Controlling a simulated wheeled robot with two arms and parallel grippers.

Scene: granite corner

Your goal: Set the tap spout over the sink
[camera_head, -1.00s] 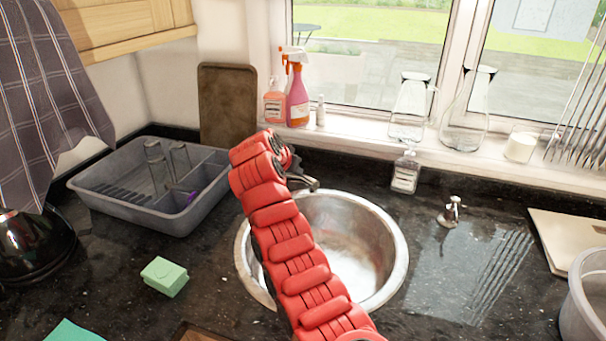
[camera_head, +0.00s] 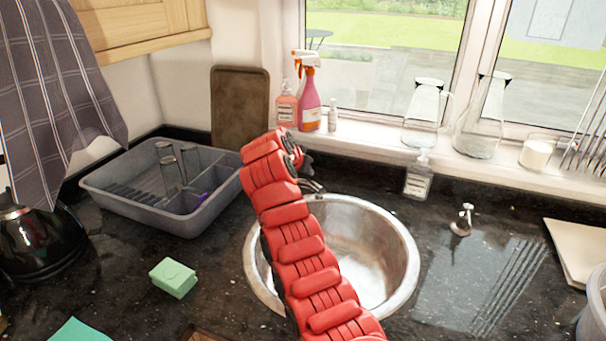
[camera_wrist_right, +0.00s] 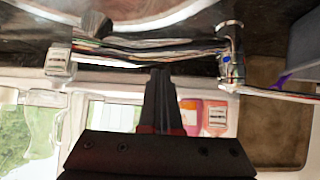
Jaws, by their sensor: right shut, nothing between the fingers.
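The chrome tap shows in the right wrist view, upside down, with its upright body (camera_wrist_right: 230,55) at the right. Its long spout (camera_wrist_right: 130,50) runs left from the body, with a dark tip near the pale sink rim. In the head view the tap is mostly hidden behind my red right arm. The round steel sink (camera_head: 385,245) is partly covered by that arm. My right gripper (camera_wrist_right: 162,75) is shut and empty, its fingertips close beside the middle of the spout; I cannot tell whether they touch. My left gripper is not in view.
A grey dish rack (camera_head: 150,205) stands left of the sink, with a green sponge (camera_head: 173,278) in front. A soap bottle (camera_head: 418,178) and a small chrome fitting (camera_head: 463,220) sit behind and right. Spray bottles (camera_head: 310,100) and glass jugs (camera_head: 425,115) line the windowsill.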

